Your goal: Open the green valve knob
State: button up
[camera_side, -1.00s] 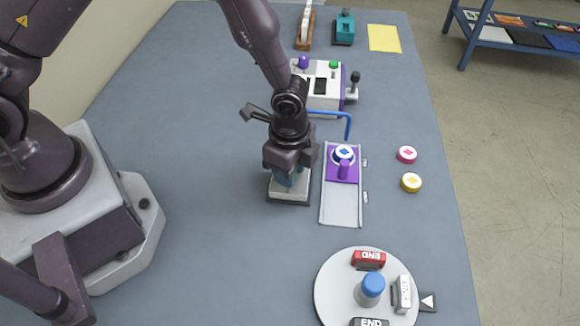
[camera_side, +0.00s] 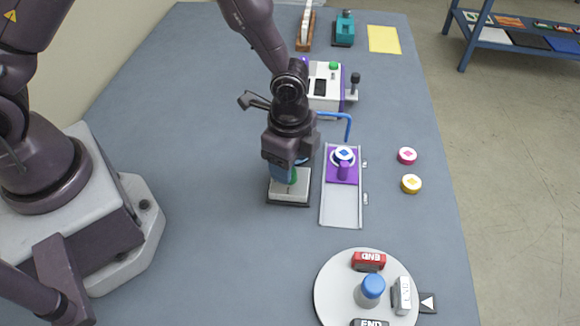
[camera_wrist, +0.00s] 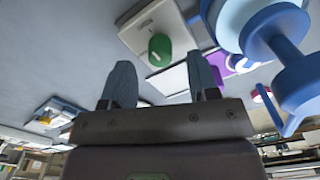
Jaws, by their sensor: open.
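The green valve knob (camera_side: 292,176) sits on a white block with a dark base (camera_side: 290,194), partly hidden by my gripper in the side view. In the wrist view the green knob (camera_wrist: 160,47) shows as a rounded green shape on its white block (camera_wrist: 152,22), beyond the fingertips. My gripper (camera_side: 282,174) points down close over the block in the side view. In the wrist view my gripper (camera_wrist: 163,80) has its two blue-grey fingers apart, with nothing between them. Whether a finger touches the knob cannot be told.
A blue fixture with a bent pipe (camera_side: 348,125) stands close behind my gripper; its blue parts (camera_wrist: 285,60) fill the wrist view's right. A rail tray with a purple slider (camera_side: 343,170) lies just right. A round turntable (camera_side: 335,290) is in front. Table at left is clear.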

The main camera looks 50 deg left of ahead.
notch_tip(320, 180, up, 10)
dwell(0.3)
jog(key=s+a+r+n+t, duration=0.2)
jog(key=s+a+r+n, duration=0.4)
jog(key=r, duration=0.3)
jog(key=s+a+r+n+t, duration=0.3)
jog(key=s+a+r+n, duration=0.4)
jog(key=r, duration=0.3)
jog(key=shift+s+n+t, duration=0.3)
jog(key=shift+s, duration=0.5)
